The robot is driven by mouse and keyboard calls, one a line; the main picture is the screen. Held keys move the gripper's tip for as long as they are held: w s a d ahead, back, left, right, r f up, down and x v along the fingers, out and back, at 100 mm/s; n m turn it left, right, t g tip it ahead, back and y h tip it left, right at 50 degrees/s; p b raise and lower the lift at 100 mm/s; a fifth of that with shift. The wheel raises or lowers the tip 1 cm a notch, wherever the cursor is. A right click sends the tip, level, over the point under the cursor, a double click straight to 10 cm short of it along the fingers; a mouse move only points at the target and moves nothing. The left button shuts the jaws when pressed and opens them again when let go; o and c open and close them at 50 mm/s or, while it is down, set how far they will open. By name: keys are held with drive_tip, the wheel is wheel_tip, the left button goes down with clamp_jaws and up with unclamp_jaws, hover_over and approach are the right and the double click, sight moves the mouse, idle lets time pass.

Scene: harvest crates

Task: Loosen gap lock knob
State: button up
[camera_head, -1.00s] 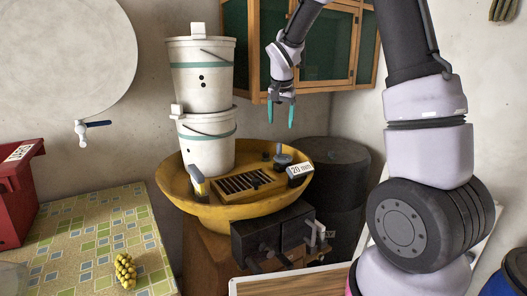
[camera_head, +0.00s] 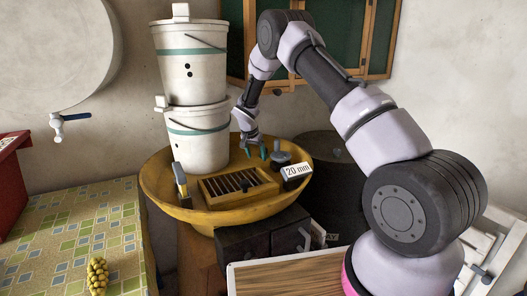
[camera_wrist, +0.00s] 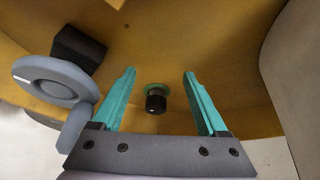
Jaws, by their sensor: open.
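A small black knob with a green ring at its base (camera_wrist: 156,103) stands on the yellow basin (camera_wrist: 225,75) in the wrist view. I take it to be the gap lock knob. My gripper (camera_wrist: 158,95) is open, with one teal finger on each side of the knob and a gap to both. In the head view my gripper (camera_head: 262,153) hangs low over the back of the yellow basin (camera_head: 160,195), and I cannot make out the knob there. A grey round dial (camera_head: 281,158) is just right of my gripper; a grey disc (camera_wrist: 50,80) shows left of the fingers in the wrist view.
A "20 mm" label block (camera_head: 297,171) and a slatted grate (camera_head: 238,186) are on the basin. Two stacked white buckets (camera_head: 192,65) stand close left of my gripper. A black box (camera_wrist: 78,48) is near the left finger in the wrist view. A patterned table (camera_head: 75,225) is at left.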

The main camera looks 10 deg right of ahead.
drive_tip(key=w+d, duration=0.1)
drive_tip(key=w, duration=0.1)
drive_tip(key=w+d, duration=0.1)
drive_tip(key=w, duration=0.1)
drive_tip(key=w+d, duration=0.2)
drive_tip(key=shift+w+d, duration=0.1)
drive_tip(key=shift+w, duration=0.1)
drive_tip(key=shift+d+f, duration=0.1)
drive_tip(key=shift+f, duration=0.45)
clamp_jaws()
